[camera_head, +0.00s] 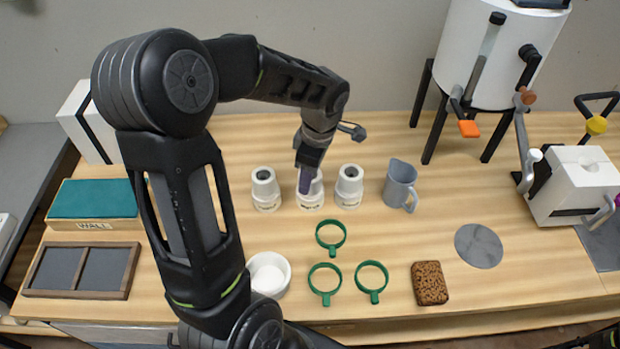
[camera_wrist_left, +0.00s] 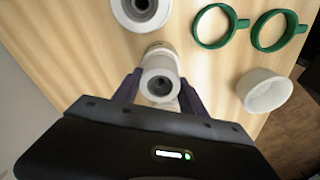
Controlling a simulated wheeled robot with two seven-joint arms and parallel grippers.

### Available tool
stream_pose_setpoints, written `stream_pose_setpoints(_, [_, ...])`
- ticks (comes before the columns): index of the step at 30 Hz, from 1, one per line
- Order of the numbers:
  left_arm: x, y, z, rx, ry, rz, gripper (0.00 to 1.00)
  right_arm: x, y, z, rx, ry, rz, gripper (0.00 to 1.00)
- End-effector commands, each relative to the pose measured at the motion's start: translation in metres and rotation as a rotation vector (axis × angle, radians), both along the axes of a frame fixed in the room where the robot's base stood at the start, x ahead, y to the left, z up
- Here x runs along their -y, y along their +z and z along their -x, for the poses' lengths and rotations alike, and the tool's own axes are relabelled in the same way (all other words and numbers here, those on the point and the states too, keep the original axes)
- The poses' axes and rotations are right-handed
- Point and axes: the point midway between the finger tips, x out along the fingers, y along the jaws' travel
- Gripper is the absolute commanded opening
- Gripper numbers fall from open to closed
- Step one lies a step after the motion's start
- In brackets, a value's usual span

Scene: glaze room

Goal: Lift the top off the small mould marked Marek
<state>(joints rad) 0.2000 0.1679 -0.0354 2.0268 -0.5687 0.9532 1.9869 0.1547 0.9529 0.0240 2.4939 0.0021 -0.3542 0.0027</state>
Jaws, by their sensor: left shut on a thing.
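Three small white moulds stand in a row on the bench in the head view: left (camera_head: 265,190), middle (camera_head: 310,199) and right (camera_head: 348,187). Each has dark writing on its front, too small to read, so I cannot tell which says Marek. My left gripper (camera_head: 306,178) reaches down onto the middle mould. In the left wrist view its fingers (camera_wrist_left: 159,92) are shut on the top of that mould (camera_wrist_left: 160,68), one on each side. I cannot tell whether the top is apart from its base. The right mould also shows in the wrist view (camera_wrist_left: 141,10). My right gripper is out of view.
Green rings with handles (camera_head: 331,235) and a white bowl (camera_head: 286,277) lie in front of the moulds. A grey jug (camera_head: 400,185) stands to their right. A brown sponge (camera_head: 429,283) and grey disc (camera_head: 478,246) lie front right. A tall white tank (camera_head: 490,55) stands behind.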

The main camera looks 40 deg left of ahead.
Motion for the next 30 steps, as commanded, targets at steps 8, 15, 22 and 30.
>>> stream_pose_setpoints(8, [0.000, 0.000, 0.000, 0.001, 0.000, 0.000, 0.07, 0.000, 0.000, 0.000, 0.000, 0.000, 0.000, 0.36])
stream_pose_setpoints(15, [0.000, 0.018, -0.001, 0.003, 0.000, -0.001, 0.07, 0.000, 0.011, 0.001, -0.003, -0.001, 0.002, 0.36])
stream_pose_setpoints(22, [0.000, 0.063, -0.001, 0.003, 0.000, 0.000, 0.07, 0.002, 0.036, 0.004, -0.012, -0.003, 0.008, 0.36])
stream_pose_setpoints(30, [0.000, 0.099, 0.000, 0.001, 0.000, 0.000, 0.07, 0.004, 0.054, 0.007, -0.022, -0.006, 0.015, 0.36])
